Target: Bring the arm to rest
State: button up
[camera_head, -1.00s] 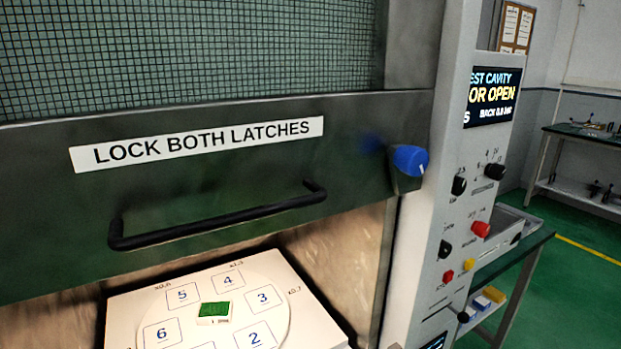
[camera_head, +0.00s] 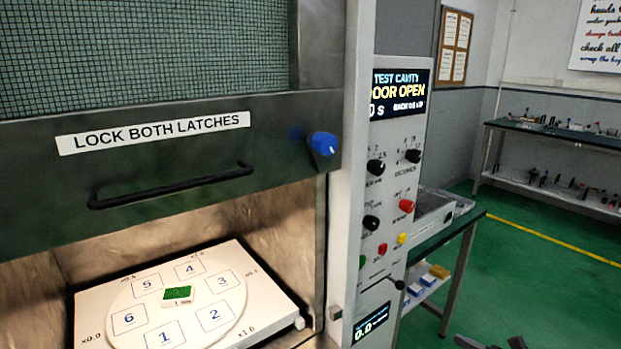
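A small dark grey part (camera_head: 490,343) cuts into the bottom edge of the picture, right of centre, in front of the green floor. It looks like the tip of my own arm or gripper. Too little of it shows to tell whether the gripper is open or shut, or whether it holds anything. It appears apart from the machine and the bench. The rest of my arm is out of view.
The test cavity's door (camera_head: 190,140) is raised, and its screen (camera_head: 398,92) reads door open. Inside, a numbered turntable (camera_head: 135,300) carries a small green-topped block (camera_head: 177,293). A control panel (camera_head: 390,190) and side bench (camera_head: 455,232) stand right of it. Green floor lies clear beyond.

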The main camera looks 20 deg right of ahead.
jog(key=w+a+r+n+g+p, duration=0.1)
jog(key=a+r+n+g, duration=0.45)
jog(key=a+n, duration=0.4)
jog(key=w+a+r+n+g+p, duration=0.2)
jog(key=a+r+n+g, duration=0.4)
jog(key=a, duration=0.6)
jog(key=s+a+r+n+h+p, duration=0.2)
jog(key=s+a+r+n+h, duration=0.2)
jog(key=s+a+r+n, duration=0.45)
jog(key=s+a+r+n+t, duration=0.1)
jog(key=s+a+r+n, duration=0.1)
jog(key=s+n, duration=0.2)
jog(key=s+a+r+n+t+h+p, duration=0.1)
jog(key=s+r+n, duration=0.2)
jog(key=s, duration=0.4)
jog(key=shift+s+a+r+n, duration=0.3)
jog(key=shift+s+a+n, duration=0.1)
